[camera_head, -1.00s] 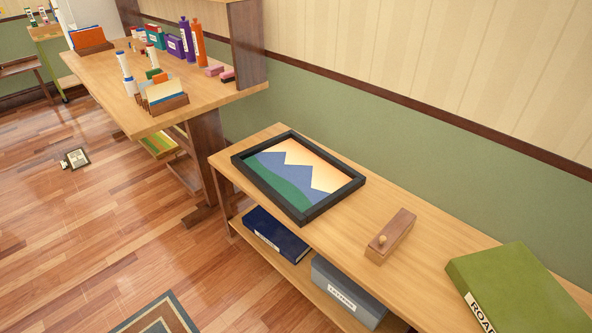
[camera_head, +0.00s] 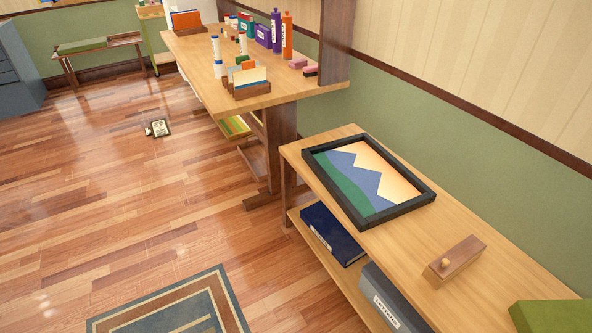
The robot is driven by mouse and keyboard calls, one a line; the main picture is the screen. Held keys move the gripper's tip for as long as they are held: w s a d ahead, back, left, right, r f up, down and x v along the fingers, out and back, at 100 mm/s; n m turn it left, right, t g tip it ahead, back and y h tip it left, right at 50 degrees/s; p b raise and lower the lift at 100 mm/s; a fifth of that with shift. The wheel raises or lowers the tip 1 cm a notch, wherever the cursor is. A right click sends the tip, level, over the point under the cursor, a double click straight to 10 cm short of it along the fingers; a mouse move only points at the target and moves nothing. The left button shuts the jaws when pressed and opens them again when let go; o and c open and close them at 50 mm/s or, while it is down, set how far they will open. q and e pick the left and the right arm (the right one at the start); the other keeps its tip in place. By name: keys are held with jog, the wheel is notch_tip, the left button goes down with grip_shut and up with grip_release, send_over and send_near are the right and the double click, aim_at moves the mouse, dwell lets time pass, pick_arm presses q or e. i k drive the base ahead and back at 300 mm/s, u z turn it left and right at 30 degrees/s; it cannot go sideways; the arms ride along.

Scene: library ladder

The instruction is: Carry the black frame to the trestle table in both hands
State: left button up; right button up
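The black frame (camera_head: 408,209) holds a picture of blue mountains, a green slope and an orange sky. It lies flat on the left part of a low wooden shelf unit's top (camera_head: 388,248). A wooden table (camera_head: 200,76) with a dark leg stands beyond it at the upper left, loaded with items; I cannot tell whether it is the trestle table. Neither of my grippers is in view, and nothing touches the frame.
A wooden block with a knob (camera_head: 454,262) and a green box (camera_head: 552,316) share the shelf top. A navy book (camera_head: 332,234) and a grey box (camera_head: 392,300) sit below.

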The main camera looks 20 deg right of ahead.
aim_at(206, 50)
jog(key=u, duration=0.45)
jog(key=i, duration=2.55)
jog(key=z, duration=1.45)
